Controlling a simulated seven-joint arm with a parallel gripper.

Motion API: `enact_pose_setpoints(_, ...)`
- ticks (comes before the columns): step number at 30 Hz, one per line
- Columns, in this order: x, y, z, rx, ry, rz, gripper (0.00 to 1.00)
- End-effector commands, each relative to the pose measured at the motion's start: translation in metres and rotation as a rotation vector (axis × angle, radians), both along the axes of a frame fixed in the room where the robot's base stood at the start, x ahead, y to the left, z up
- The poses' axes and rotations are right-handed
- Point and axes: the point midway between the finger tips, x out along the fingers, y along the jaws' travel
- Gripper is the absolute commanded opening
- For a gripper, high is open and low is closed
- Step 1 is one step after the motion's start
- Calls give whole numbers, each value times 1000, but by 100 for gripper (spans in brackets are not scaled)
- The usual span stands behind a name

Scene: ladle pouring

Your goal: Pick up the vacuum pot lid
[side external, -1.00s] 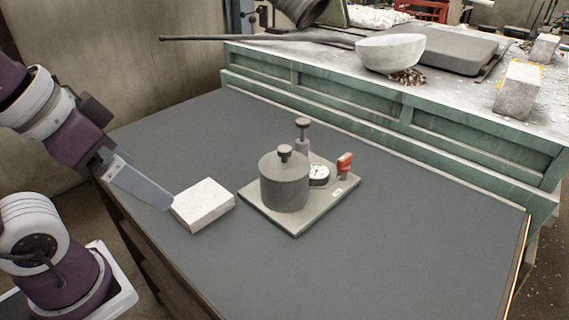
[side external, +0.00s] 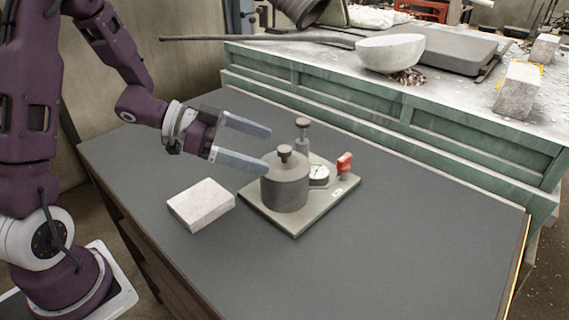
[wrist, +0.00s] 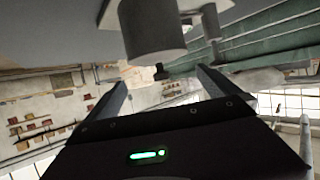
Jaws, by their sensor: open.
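The vacuum pot (side external: 285,190) is a dark grey cylinder standing upright on a light base plate (side external: 298,232). Its lid (side external: 272,163) sits on top with a dark knob (side external: 285,151) in the middle. My gripper (side external: 268,149) is open and empty, its two fingers pointing right toward the knob at about its height. In the side view the near fingertip lies close to the lid's left edge; contact cannot be told. In the wrist view the picture is inverted, and the knob (wrist: 161,73) shows between the fingers (wrist: 162,79), beyond their tips.
A gauge (side external: 319,175), a dark-knobbed post (side external: 302,135) and a red-handled valve (side external: 344,164) stand on the plate beside the pot. A pale block (side external: 201,205) lies left of it. The front right tabletop (side external: 400,250) is clear. A green bench (side external: 400,115) stands behind.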

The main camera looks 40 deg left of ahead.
Motion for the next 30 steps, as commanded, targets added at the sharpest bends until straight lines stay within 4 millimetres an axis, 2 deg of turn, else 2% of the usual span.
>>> enact_pose_setpoints(9,34,-37,-23,2,0,-2,100)
enact_pose_setpoints(17,39,-41,-26,6,-2,2,100)
enact_pose_setpoints(20,39,-41,-26,6,-2,2,84)
enact_pose_setpoints(28,39,-41,-27,8,0,2,31)
enact_pose_setpoints(30,38,-40,-27,8,2,3,27)
